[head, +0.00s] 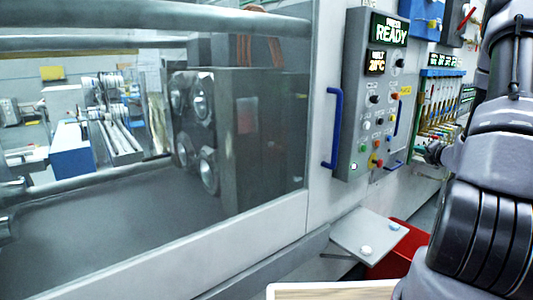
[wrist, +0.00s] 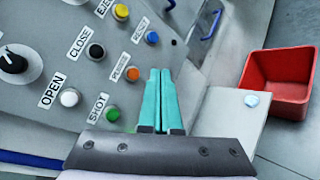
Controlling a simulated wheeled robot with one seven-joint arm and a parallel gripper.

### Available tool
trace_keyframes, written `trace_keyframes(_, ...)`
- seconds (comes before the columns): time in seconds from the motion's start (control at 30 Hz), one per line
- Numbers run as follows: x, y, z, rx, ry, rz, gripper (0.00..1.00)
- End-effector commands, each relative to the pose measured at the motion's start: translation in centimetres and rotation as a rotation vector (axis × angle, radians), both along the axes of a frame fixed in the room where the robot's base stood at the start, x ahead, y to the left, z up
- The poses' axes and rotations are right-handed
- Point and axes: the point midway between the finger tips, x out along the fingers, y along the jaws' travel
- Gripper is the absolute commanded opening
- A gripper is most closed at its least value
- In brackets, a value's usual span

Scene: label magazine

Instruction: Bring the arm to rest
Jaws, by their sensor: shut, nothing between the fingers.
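My gripper (wrist: 159,73) shows in the wrist view with its two teal fingers side by side and closed, nothing between them. Its tips are in front of the grey control panel (wrist: 60,20), near the orange PURGE button (wrist: 133,74) and the blue RESET button (wrist: 152,38). I cannot tell whether the fingers touch the panel. In the head view my dark arm fills the right edge, and the fingers are hard to make out there.
The control panel also shows in the head view (head: 352,130), its display reading READY. A blue door handle (head: 334,128) sticks out left of it. Below are a small grey shelf (head: 350,240) with white pieces and a red bin (head: 405,240), also in the wrist view (wrist: 280,85).

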Motion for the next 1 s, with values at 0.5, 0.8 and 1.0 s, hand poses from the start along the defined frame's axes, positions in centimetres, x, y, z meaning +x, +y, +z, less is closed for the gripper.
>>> trace_keyframes(0.5,-1.0,15.5,10.8,-0.446,-0.065,0.530,0.00)
trace_keyframes(0.8,-11.7,30.6,18.2,-1.165,-0.225,1.150,0.00)
trace_keyframes(1.0,-20.5,34.8,20.1,-1.715,-0.368,1.486,0.00)
